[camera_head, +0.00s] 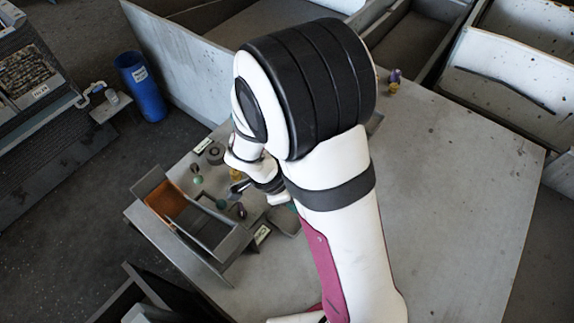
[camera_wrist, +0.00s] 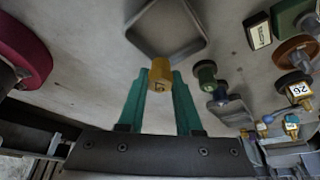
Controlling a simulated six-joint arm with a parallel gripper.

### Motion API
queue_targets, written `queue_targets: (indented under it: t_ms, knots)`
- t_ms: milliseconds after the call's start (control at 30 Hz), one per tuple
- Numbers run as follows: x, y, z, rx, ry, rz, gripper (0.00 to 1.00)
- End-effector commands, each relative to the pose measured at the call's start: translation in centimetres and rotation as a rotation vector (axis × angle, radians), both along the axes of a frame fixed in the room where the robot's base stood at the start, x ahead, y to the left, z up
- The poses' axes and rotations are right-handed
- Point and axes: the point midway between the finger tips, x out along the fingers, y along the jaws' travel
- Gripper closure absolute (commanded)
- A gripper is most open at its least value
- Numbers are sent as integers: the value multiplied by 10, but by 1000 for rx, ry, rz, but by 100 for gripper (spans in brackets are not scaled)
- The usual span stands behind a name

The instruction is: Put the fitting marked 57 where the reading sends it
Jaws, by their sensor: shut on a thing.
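In the wrist view my gripper (camera_wrist: 159,88) has its green fingers shut on a small yellow cylindrical fitting (camera_wrist: 160,75). A dark mark shows low on its face; I make out a 5, but the rest is unclear. The fitting is just short of a shallow grey square tray (camera_wrist: 197,46) with a raised rim, whose visible inside is empty. In the head view my arm hides most of the gripper and the held fitting. No reading shows clearly in either view.
Green fittings (camera_wrist: 206,72), a tag marked 26 (camera_wrist: 298,90) and a small sign (camera_wrist: 258,36) are at right in the wrist view. In the head view, an open grey bin (camera_head: 225,245) with an orange part stands at left.

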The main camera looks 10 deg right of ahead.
Motion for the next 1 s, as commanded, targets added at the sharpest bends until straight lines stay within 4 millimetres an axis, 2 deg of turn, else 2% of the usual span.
queue_targets:
  t_ms: [100, 300, 667, 700, 833, 1000]
  knots:
    - [4, 12, -11, -1, 2, 0, 100]
    - [5, 13, -46, -2, 2, 0, 100]
    - [6, 13, -52, 0, 0, -1, 100]
    - [6, 13, -52, 0, 0, -1, 61]
    - [6, 13, -51, 0, 0, -1, 38]
    - [6, 13, -51, 0, 0, 0, 37]
